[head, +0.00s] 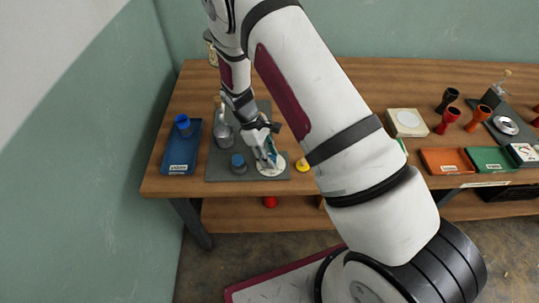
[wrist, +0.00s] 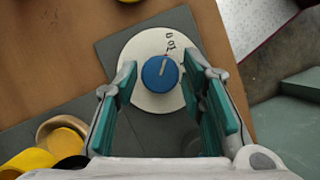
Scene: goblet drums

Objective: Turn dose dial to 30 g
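The blue round dose dial (wrist: 160,73) sits on a white disc (wrist: 146,96) with dark marks at its upper right edge. A pale pointer line on the dial points up and slightly right, towards these marks; the figures are too small to read surely. My gripper (wrist: 159,80) is open, with its teal fingers on the left and right of the dial and gaps visible between. In the head view my gripper (head: 267,160) is down over the white disc (head: 272,171); the dial is mostly hidden there.
A blue-topped grey piece (head: 238,162) and a grey metal vessel (head: 223,134) stand left of my gripper on the dark mat (head: 215,173). A blue tray (head: 168,160) lies further left. A yellow piece (head: 303,165) is close on the right. Yellow cups (wrist: 62,143) show in the wrist view.

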